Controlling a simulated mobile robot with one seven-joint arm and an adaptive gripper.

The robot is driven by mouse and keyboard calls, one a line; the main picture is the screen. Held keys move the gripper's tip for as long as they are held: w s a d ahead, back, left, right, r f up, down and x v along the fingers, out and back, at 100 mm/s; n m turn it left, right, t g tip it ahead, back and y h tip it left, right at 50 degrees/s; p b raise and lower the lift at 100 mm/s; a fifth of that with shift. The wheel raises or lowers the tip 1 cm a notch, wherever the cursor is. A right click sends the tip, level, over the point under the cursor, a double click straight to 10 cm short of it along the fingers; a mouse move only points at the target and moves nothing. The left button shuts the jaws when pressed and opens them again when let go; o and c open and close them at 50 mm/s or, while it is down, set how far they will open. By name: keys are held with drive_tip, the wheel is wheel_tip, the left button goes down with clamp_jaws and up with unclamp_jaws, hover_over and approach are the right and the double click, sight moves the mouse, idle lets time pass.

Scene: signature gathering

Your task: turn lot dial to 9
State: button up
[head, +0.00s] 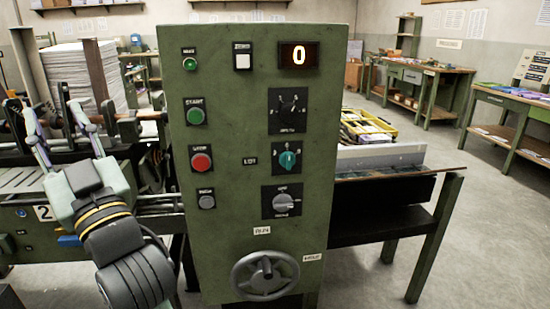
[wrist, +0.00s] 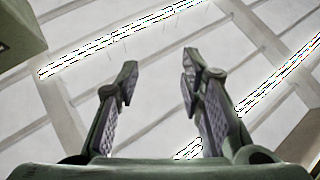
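The green control panel (head: 225,250) stands in the middle of the head view. A small plate that seems to read LOT (head: 250,161) sits left of a dial with a teal knob (head: 289,160). The knob points roughly upward; its scale marks are too small to read. My gripper (head: 52,112) is left of the panel, pointing up, well apart from the dial. In the wrist view my gripper (wrist: 160,66) has its two fingers spread with nothing between them. That view faces the ceiling and does not show the dial.
A black-knobbed dial (head: 288,108) is above the teal one and a grey-knobbed dial (head: 286,203) below. A red display (head: 299,55) reads 0. Green (head: 196,116) and red (head: 201,161) buttons line the panel's left. A handwheel (head: 265,274) protrudes low. Machine parts and a paper stack (head: 80,75) crowd the left.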

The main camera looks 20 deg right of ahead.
drive_tip(key=shift+o, duration=1.2)
drive_tip(key=w+d+f+m+g+h, duration=0.1)
drive_tip(key=d+f+m+h, duration=0.1)
drive_tip(key=d, duration=0.7)
drive_tip(key=w+d+f+m+h, duration=0.2)
drive_tip(key=d+f+m+h, duration=0.1)
drive_tip(key=d+h, duration=0.4)
drive_tip(key=d+f, duration=0.1)
drive_tip(key=d, duration=0.2)
drive_tip(key=shift+f+g+h, duration=0.25)
drive_tip(key=shift+g+h, duration=0.05)
drive_tip(key=shift+g, duration=0.1)
drive_tip(key=shift+o, duration=0.2)
drive_tip(key=s+d+f+m+g+h, duration=0.1)
drive_tip(key=d+f+h, duration=0.1)
drive_tip(key=d, duration=0.5)
drive_tip(key=shift+s+d+f+m+g, duration=0.3)
drive_tip(key=shift+s+f+g, duration=0.1)
drive_tip(key=shift+f, duration=0.25)
drive_tip(key=m+g+h, duration=0.2)
drive_tip(key=g+h, duration=0.1)
approach(290, 156)
drive_tip(key=p+x, duration=0.2)
drive_tip(key=x, duration=0.7)
drive_tip(key=shift+c, duration=0.3)
drive_tip(key=shift+p, duration=0.3)
drive_tip(key=c, duration=1.1)
